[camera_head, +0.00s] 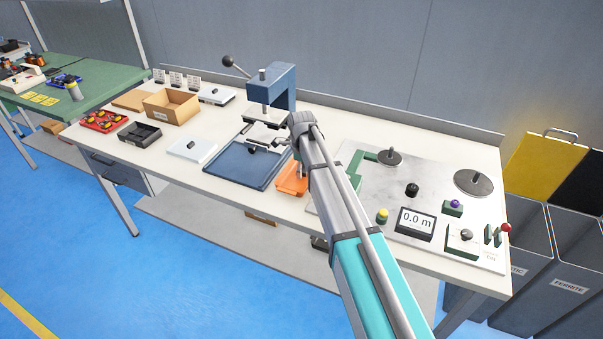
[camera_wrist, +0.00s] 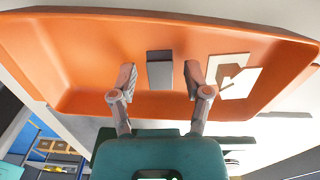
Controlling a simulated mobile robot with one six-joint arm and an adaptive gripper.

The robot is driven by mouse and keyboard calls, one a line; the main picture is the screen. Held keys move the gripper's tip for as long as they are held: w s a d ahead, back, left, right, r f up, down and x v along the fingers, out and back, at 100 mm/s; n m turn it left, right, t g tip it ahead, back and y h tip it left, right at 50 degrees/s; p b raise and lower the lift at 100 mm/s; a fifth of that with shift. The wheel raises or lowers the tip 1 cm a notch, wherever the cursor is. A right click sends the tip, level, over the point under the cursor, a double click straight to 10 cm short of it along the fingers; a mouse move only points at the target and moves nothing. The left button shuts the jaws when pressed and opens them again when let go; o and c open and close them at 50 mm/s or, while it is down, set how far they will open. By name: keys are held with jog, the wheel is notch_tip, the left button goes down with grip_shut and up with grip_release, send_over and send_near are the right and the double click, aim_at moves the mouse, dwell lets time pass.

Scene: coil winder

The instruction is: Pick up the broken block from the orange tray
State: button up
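The orange tray (camera_head: 291,182) lies on the white bench right of a blue mat-like tray, partly hidden by my arm. In the wrist view the orange tray (camera_wrist: 70,60) fills the upper half. A small dark grey block (camera_wrist: 160,72) lies in it; I cannot make out a break. My gripper (camera_wrist: 160,82) is open, with one finger on each side of the block and a gap to both. In the head view the gripper and block are hidden by my arm.
A blue press (camera_head: 278,85) stands behind the blue tray (camera_head: 247,165). Right of my arm is a metal panel with discs, knobs and a "0.0 m" display (camera_head: 415,222). A cardboard box (camera_head: 172,107), black tray (camera_head: 140,133) and red tray (camera_head: 103,120) stand to the left.

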grip_shut()
jog(key=shift+r, duration=0.15)
notch_tip(320, 180, up, 2)
jog(key=p, duration=0.2)
jog(key=shift+r+p, duration=0.25)
jog(key=shift+p, duration=0.1)
jog(key=s+d+r+p, duration=0.2)
jog(key=s+r+p, duration=0.3)
jog(key=s, duration=0.1)
jog(key=s+d+r+p, duration=0.3)
jog(key=s+r+p, duration=0.2)
jog(key=s, duration=0.2)
jog(key=shift+d, duration=0.35)
jog(key=shift+w+r, duration=0.1)
